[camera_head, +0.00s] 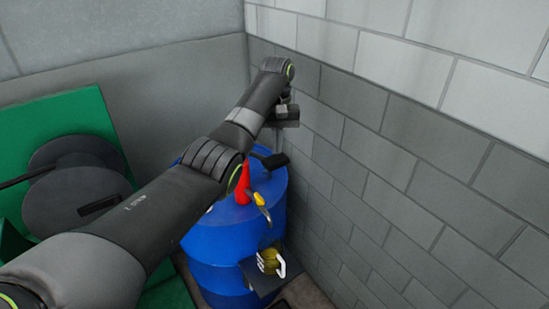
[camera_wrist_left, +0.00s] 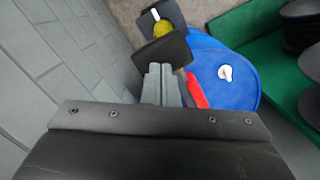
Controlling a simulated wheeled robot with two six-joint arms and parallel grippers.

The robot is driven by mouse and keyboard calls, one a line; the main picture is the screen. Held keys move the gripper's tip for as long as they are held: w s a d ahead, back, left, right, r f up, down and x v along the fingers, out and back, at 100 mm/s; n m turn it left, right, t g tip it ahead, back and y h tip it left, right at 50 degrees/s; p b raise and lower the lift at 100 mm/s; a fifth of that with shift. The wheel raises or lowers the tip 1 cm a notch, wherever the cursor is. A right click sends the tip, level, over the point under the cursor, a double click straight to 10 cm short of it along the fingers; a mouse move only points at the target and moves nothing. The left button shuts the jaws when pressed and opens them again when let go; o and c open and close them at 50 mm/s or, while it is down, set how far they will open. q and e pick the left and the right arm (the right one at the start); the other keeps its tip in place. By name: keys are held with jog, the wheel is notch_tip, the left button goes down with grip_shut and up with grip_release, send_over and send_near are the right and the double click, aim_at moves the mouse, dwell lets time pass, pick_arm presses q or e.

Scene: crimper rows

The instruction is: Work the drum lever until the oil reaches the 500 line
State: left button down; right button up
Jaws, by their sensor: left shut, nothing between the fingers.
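The blue drum (camera_head: 222,245) stands in the corner, with a red pump part (camera_head: 243,186) and a yellow spout (camera_head: 260,200) on top. A dark flat pad (camera_head: 275,160), apparently the lever's end, shows above the drum and also in the left wrist view (camera_wrist_left: 163,49). My left gripper (camera_head: 278,150) is shut and empty, pointing down at the pad; its fingertips (camera_wrist_left: 160,68) overlap the pad in the wrist view, but contact cannot be told. A jug (camera_head: 268,262) with yellow oil and a white handle is below the spout; its lines are too small to read. My right gripper is not in view.
The jug sits on a dark plate (camera_head: 252,276) in front of the drum. A grey block wall (camera_head: 400,170) rises close on the right. A green stand (camera_head: 85,112) with dark round reels (camera_head: 80,200) is at the left. A white cap (camera_wrist_left: 225,72) is on the drum top.

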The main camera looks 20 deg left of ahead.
pick_arm(q)
jog(key=shift+s+a+f, duration=0.1)
jog(key=shift+a+f, duration=0.05)
jog(key=shift+f, duration=0.3)
